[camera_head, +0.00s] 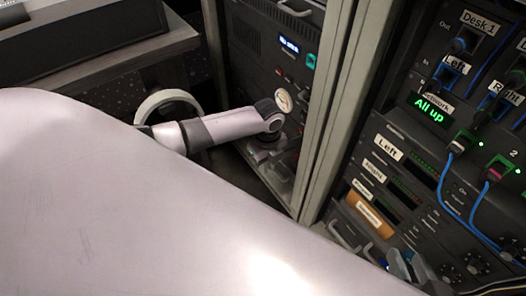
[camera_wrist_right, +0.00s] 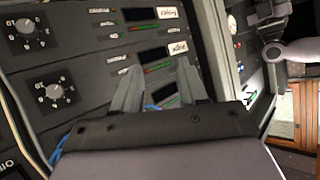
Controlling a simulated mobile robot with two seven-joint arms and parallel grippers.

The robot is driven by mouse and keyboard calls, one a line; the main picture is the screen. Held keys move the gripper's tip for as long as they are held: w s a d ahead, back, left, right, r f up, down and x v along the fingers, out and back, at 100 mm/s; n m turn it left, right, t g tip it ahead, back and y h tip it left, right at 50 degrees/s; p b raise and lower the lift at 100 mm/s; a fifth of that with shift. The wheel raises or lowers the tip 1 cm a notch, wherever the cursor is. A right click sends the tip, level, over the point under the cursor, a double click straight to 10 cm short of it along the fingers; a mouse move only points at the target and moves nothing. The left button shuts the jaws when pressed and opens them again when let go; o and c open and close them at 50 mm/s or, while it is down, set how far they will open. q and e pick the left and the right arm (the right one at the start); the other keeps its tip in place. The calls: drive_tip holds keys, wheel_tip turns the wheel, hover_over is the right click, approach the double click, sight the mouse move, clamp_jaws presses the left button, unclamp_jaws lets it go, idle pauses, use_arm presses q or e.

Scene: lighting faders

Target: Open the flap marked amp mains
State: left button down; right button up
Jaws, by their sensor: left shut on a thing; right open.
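An orange flap-like cover (camera_head: 370,213) with a pale label sits low on the right-hand rack in the head view. Its label is too small to read, so I cannot tell whether it says amp mains. My right gripper (camera_head: 408,266) is just below and right of it, partly cut off by my pale arm. In the right wrist view the right gripper (camera_wrist_right: 160,82) is open, its two fingers apart and empty before the rack panel. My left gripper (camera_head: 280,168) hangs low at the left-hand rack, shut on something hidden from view.
The right-hand rack carries a green "All up" display (camera_head: 432,109), blue cables (camera_head: 443,190) and round knobs (camera_head: 474,262). A rack post (camera_head: 333,105) stands between the two racks. The left rack has a round gauge (camera_head: 284,100). A desk (camera_head: 100,45) is at upper left.

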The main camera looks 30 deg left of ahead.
use_arm(q)
drive_tip(key=shift+s+d+f+n+p, duration=0.15)
drive_tip(key=shift+s+d+p, duration=0.1)
drive_tip(key=shift+d, duration=0.15)
drive_tip(key=shift+s+d+r+n+p, duration=0.1)
drive_tip(key=shift+s+d+p, duration=0.05)
drive_tip(key=shift+d+p, duration=0.15)
drive_tip(key=shift+s+d+f+n+p, duration=0.1)
drive_tip(key=shift+s+d+n+p, duration=0.1)
drive_tip(key=shift+d, duration=0.25)
use_arm(e)
drive_tip(key=shift+s+d+r+n+h, duration=0.2)
drive_tip(key=shift+d+h, duration=0.1)
drive_tip(key=shift+d, duration=0.2)
drive_tip(key=shift+s+d+r+n+h, duration=0.1)
drive_tip(key=shift+s+d+r+h, duration=0.15)
drive_tip(key=shift+d, duration=0.2)
drive_tip(key=shift+w, duration=0.1)
use_arm(q)
drive_tip(key=c, duration=1.2)
unclamp_jaws()
drive_tip(key=shift+w+r, duration=0.1)
drive_tip(key=shift+r, duration=0.1)
